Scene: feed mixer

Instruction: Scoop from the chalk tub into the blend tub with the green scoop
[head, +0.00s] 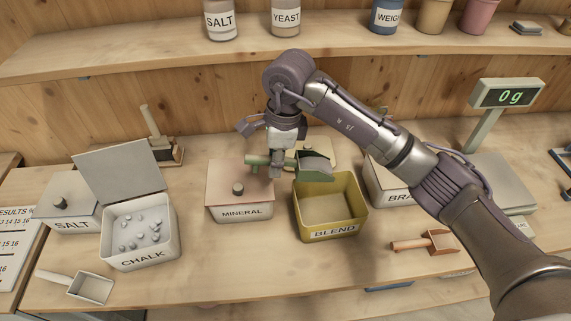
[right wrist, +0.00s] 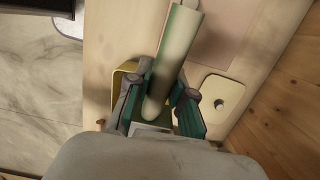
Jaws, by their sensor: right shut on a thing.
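My right gripper (head: 279,166) is shut on the handle of the green scoop (head: 317,167). The scoop's bowl is over the back edge of the yellow blend tub (head: 334,233), with its handle pointing left above the mineral tub. I cannot tell whether the bowl holds anything. In the right wrist view the green handle (right wrist: 174,58) lies between the two fingers (right wrist: 160,112). The blend tub is open and its visible floor looks bare. The white chalk tub (head: 141,258) at the left has its lid raised and several grey lumps inside. My left gripper is out of view.
The closed mineral tub (head: 240,213) stands between chalk and blend. A closed salt tub (head: 72,226) is at the left. A white scoop (head: 90,288) lies front left and an orange scoop (head: 440,242) right. The scale display (head: 507,94) reads 0 g. Shelf jars are behind.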

